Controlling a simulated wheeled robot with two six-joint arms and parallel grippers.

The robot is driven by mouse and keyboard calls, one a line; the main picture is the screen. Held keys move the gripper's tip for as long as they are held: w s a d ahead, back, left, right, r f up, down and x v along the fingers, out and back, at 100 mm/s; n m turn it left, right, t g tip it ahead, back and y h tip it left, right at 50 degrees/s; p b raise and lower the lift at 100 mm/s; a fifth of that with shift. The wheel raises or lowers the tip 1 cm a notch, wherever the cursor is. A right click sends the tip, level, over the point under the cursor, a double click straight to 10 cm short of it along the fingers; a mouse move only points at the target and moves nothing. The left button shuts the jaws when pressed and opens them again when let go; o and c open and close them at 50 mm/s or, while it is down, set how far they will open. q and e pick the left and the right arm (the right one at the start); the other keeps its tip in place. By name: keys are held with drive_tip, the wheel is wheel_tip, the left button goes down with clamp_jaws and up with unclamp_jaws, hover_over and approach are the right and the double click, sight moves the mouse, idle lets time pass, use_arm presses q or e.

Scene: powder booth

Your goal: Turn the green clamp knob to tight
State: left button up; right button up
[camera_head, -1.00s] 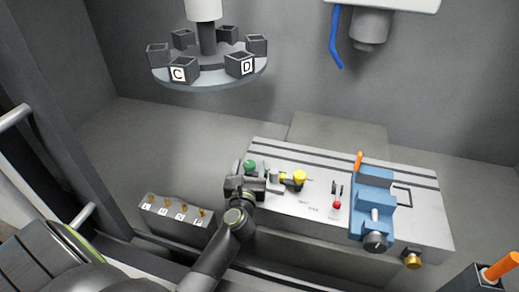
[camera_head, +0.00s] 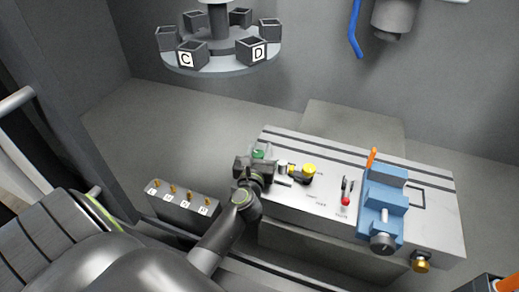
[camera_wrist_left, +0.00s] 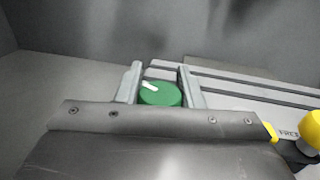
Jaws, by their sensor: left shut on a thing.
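The green clamp knob (camera_wrist_left: 160,95) sits between the two fingers of my left gripper (camera_wrist_left: 160,84) in the left wrist view, with a white pointer mark on its top aimed to the upper left. In the head view the knob (camera_head: 259,154) shows just beyond my left gripper (camera_head: 257,160), at the left end of the grey table (camera_head: 440,215). The left gripper is shut on the knob. The knob's lower part is hidden by the gripper body. My right gripper is not in view.
A yellow knob (camera_head: 309,170) stands right of the green one, then a red-tipped lever (camera_head: 345,200) and a blue vise (camera_head: 383,205) with an orange handle. A block with several lettered brass pegs (camera_head: 172,215) is at left. A carousel of lettered boxes (camera_head: 222,55) hangs behind.

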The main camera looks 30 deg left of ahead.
use_arm(q)
drive_tip(key=shift+r+m+t+h+p, duration=0.2)
drive_tip(key=shift+m+t+h+p, duration=0.3)
drive_tip(key=shift+m+h+p, duration=0.7)
drive_tip(key=m+h, duration=0.1)
drive_tip(key=h, duration=0.1)
drive_tip(key=shift+d+h+p, duration=0.2)
drive_tip(key=shift+h+p, duration=0.1)
drive_tip(key=shift+h, duration=0.1)
drive_tip(key=shift+w+d+f+m+t+h, duration=0.15)
drive_tip(key=shift+m+h, duration=0.15)
drive_tip(key=shift+h, duration=0.15)
drive_tip(key=shift+s+f+m+t+h, duration=0.15)
drive_tip(key=shift+m+h, duration=0.15)
drive_tip(key=shift+h, duration=0.15)
drive_tip(key=shift+w+r, duration=0.1)
drive_tip(key=shift+r, duration=0.05)
drive_tip(key=o, duration=1)
